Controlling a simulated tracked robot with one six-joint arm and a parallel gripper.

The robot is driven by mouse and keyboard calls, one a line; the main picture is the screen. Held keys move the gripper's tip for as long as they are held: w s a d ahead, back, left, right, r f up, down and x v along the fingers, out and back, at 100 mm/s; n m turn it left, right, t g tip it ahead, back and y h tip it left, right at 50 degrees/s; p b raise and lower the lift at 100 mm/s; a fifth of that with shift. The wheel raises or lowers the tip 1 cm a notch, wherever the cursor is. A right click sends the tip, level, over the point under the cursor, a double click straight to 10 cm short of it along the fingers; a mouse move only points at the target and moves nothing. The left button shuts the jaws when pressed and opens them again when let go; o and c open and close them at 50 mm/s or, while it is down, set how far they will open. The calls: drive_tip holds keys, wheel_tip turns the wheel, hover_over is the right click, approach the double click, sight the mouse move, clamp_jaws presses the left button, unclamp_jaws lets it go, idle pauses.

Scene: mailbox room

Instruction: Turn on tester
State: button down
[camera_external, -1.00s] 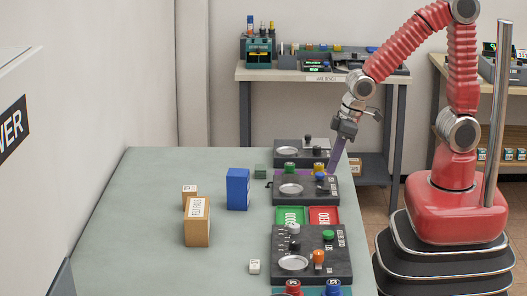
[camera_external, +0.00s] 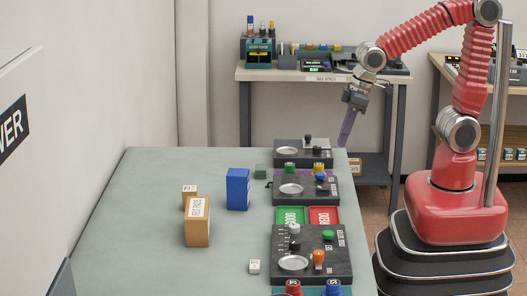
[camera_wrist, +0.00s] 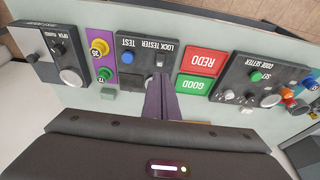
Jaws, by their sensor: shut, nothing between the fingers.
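The lock tester (camera_wrist: 143,52) is a dark panel in the middle of the wrist view, with a blue TEST knob (camera_wrist: 128,57) and a small switch (camera_wrist: 160,60). My gripper (camera_external: 343,145) has long purple fingers, shut and empty. It hangs above and to the right of the tester, apart from it. The fingers (camera_wrist: 163,80) hide part of the panel in the wrist view.
A green GOOD tile (camera_wrist: 193,84) and a red REDO tile (camera_wrist: 202,61) lie beside the tester. The code setter panel (camera_external: 335,262) is nearer the camera; another panel (camera_external: 297,149) is behind. A blue box (camera_external: 237,188) and brown boxes stand left. The table's left side is clear.

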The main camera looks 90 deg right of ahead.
sight(318, 187)
drive_tip(key=shift+w, duration=0.1)
drive_tip(key=shift+w+r, duration=0.1)
drive_tip(key=shift+w, duration=0.6)
drive_tip(key=x, duration=1.4)
drive_tip(key=shift+r, duration=0.1)
drive_tip(key=shift+w+a, duration=0.1)
drive_tip(key=shift+w, duration=0.05)
